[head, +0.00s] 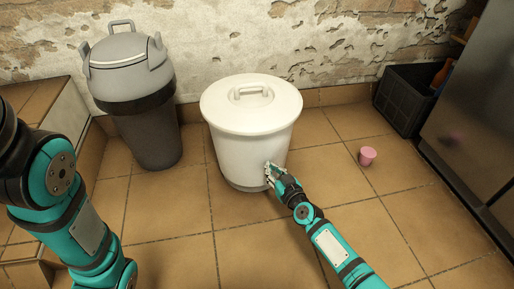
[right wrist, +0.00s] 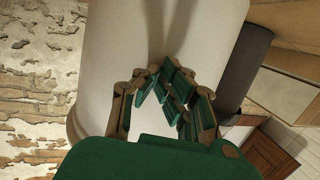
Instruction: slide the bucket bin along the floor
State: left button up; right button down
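The bucket bin (head: 248,145) is a white, round, tapered bin. It stands upright on the tiled floor near the wall, with a flat white lid (head: 225,110) that has a handle on top. My right gripper (head: 270,170) is at the lower right of the bin's near side, seemingly against its wall. In the right wrist view the gripper's fingertips (right wrist: 157,78) come together in front of the white bin wall (right wrist: 110,60), with nothing seen between them. Whether they press on the wall is hard to tell. My left arm shows at the left, but its gripper is out of view.
A grey bin with a dark body (head: 148,130) stands close left of the bucket bin. A small pink cup (head: 367,156) lies on the floor to the right. A black crate (head: 403,99) and a metal cabinet (head: 475,110) stand at the right. Front floor is largely clear.

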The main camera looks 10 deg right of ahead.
jog(key=shift+w, duration=0.1)
jog(key=shift+r+b+x, duration=0.15)
jog(key=shift+b+x, duration=0.25)
jog(key=shift+x, duration=0.65)
jog(key=shift+r+b+x, duration=0.2)
jog(key=shift+b+x, duration=0.15)
jog(key=shift+x, duration=0.7)
jog(key=shift+d, duration=0.15)
jog(key=shift+w, duration=0.1)
jog(key=shift+r+b+x, duration=0.15)
jog(key=shift+b+x, duration=0.5)
jog(key=shift+x, duration=0.4)
jog(key=shift+r+b+x, duration=0.2)
jog(key=shift+b+x, duration=0.4)
jog(key=shift+x, duration=0.45)
jog(key=shift+w+d, duration=0.1)
jog(key=shift+d, duration=0.1)
